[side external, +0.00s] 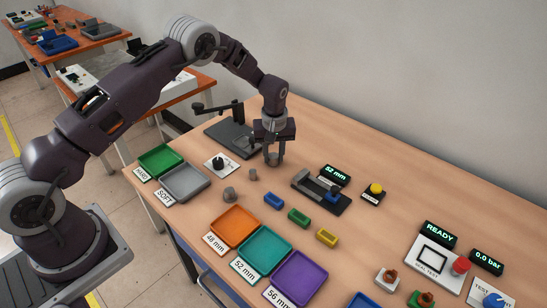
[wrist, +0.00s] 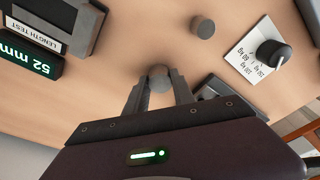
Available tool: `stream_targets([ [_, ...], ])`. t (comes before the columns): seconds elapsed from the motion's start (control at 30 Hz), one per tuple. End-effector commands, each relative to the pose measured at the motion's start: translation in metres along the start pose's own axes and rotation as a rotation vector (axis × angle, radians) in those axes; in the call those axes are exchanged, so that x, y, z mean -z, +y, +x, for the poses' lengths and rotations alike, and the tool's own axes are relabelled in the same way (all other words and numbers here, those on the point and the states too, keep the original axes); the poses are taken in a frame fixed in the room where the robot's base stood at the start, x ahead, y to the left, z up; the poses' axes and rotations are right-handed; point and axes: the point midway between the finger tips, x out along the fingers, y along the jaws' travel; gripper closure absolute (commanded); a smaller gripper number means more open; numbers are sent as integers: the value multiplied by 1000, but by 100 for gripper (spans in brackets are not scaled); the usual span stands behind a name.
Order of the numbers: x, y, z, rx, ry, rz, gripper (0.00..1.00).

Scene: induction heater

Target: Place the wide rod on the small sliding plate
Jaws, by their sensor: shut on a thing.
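My gripper (side external: 273,158) points straight down and is shut on a grey cylindrical rod. In the wrist view, the rod's round end (wrist: 160,76) shows between the two fingertips (wrist: 158,90). The fingers hide most of it in the side view, and I cannot tell whether it touches the table. A small grey rod (side external: 253,174) stands free on the table close by. A larger grey rod (side external: 229,193) stands nearer the trays. The dark length-test device (side external: 320,192) lies right of my gripper and carries a blue part (side external: 333,196). I cannot tell surely which piece is the small sliding plate.
A dark plate with a lever (side external: 232,135) stands behind and left of my gripper. A white dial panel (side external: 219,163) lies left. Green, grey, orange (side external: 235,225), teal and purple trays line the front. Blue, green (side external: 298,217) and yellow blocks lie between trays and length-test device.

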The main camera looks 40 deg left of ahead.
Motion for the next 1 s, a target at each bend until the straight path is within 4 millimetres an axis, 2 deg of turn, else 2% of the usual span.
stream_targets([
  [0.07, 2, 1, -11, -3, 3, 0, 100],
  [0.3, 11, 1, -71, -4, 4, 0, 100],
  [0.43, 18, -2, -92, -2, 2, -1, 100],
  [0.5, 30, -12, -98, -2, 2, 0, 100],
  [0.7, 81, -59, -105, -6, 1, 23, 100],
  [0.83, 103, -84, -106, -7, 0, 39, 100],
  [1.0, 100, -89, -69, -7, -3, 48, 100],
])
